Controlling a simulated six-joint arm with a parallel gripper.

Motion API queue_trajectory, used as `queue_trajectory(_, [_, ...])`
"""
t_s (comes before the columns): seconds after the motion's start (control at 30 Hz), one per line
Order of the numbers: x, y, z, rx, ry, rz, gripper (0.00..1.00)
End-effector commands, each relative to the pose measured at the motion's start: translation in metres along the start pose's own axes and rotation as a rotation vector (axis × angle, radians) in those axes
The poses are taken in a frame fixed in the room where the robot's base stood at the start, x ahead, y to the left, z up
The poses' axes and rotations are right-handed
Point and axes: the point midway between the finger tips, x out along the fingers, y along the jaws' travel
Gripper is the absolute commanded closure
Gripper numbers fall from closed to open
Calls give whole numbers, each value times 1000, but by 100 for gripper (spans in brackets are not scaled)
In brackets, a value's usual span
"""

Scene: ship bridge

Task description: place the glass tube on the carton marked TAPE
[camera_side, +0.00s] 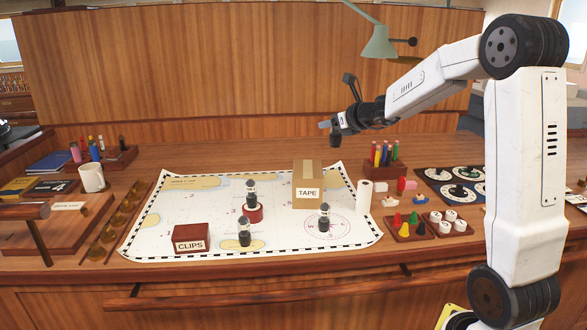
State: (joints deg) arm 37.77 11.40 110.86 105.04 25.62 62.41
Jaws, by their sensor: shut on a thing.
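My gripper (337,123) is raised high above the chart, to the upper right of the carton marked TAPE. It is shut on a glass tube (336,140); its dark base shows below the fingers, and its upper part is mostly hidden by them. The tan carton marked TAPE (308,203) stands upright on the chart's right half, apart from the tube, with nothing on its top. Similar tubes with dark bases stand upright: one (244,238) on the chart near CLIPS, one (324,222) in front of the carton, and one (251,188) on a round red stand (255,215).
The dark red CLIPS box (191,232) is at the chart's front left. A white roll (364,196) stands right of the carton, with a pen holder (384,163) behind it. A green lamp (379,44) hangs above. The chart (170,205) has clear areas at left.

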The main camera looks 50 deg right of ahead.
Motion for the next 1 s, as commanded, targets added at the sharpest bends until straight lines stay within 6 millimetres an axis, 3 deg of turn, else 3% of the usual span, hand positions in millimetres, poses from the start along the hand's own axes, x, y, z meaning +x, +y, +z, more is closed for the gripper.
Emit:
queue_trajectory(0.47, [12, -1, 6, 3, -3, -5, 100])
queue_trajectory(1.0, [81, -17, 3, 2, -2, -5, 100])
